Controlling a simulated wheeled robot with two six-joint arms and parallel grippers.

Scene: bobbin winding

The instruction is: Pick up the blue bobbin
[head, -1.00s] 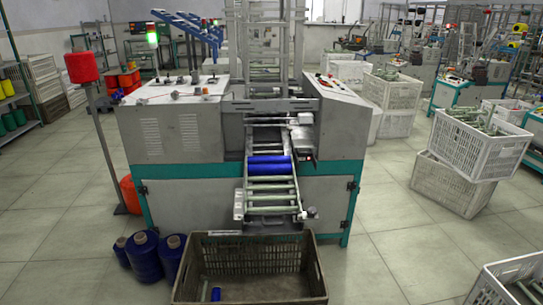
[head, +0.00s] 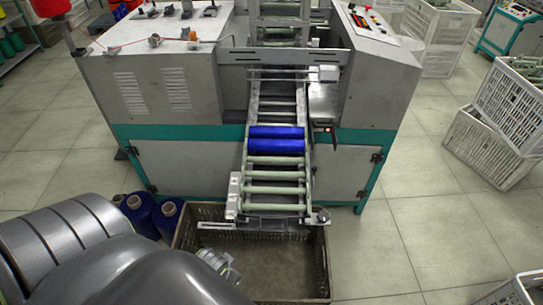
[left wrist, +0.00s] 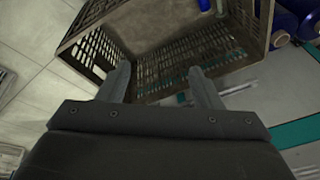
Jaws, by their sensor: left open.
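Two blue bobbins lie side by side across the rollers of the machine's sloping chute, a far one (head: 276,132) and a near one (head: 275,147). A small blue bobbin (left wrist: 204,4) is at the top edge of the left wrist view, inside the crate (left wrist: 84,64); my arm hides that spot in the head view. My left gripper (head: 222,264) is over the left part of the crate (head: 327,262), below the chute. In the left wrist view the left gripper (left wrist: 158,76) has its fingers apart with nothing between them. My right gripper is not in view.
Large blue yarn cones (head: 168,217) stand left of the crate, close to my left arm. The chute's lower end (head: 270,210) overhangs the crate's back. White crates (head: 520,100) are stacked at the right.

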